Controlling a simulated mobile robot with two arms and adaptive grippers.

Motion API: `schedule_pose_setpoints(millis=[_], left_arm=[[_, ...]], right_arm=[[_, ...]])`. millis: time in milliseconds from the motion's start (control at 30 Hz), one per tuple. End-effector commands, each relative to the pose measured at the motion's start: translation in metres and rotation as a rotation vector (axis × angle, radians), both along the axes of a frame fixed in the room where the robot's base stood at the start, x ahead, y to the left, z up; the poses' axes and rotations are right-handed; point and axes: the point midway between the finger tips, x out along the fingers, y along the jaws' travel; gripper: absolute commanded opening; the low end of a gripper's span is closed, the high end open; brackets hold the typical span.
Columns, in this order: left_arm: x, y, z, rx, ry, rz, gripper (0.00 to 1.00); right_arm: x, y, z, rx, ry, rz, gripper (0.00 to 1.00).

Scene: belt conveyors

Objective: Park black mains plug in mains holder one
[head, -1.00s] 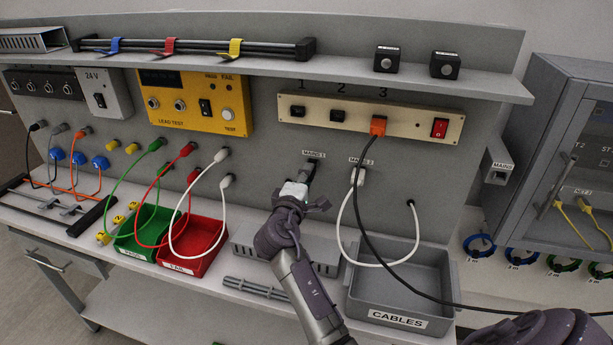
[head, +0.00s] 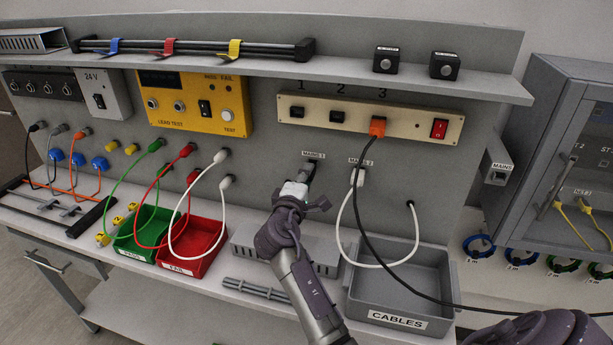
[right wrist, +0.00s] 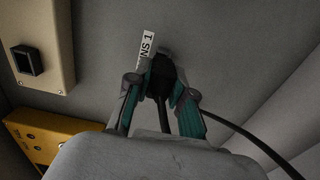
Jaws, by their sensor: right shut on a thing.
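My right gripper (head: 300,185) is at the panel, just below the MAINS 1 label (head: 313,154). In the right wrist view the gripper (right wrist: 162,95) is shut on the black mains plug (right wrist: 161,72), which sits against the panel beside the same label (right wrist: 147,50). The plug (head: 309,171) shows only in part in the head view. Mains holder one is hidden behind plug and fingers, so I cannot tell how deep the plug sits. A black cord (right wrist: 245,133) runs off to the lower right in the wrist view. My left gripper is not in view.
A white plug (head: 359,177) with a white cord hangs at MAINS 2, just to the right. An orange plug (head: 378,126) sits in socket 3 of the beige strip (head: 420,112) above. Below are a grey CABLES bin (head: 400,307) and a red bin (head: 182,267).

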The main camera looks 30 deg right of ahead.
Motion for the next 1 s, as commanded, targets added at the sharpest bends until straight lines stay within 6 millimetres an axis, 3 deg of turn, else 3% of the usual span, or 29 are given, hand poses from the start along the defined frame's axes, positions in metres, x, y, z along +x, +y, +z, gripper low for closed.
schedule_pose_setpoints(millis=[1000], left_arm=[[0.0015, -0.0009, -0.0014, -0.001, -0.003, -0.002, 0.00]], right_arm=[[0.0052, -0.0063, -0.0003, -0.001, 0.001, 0.000, 0.00]])
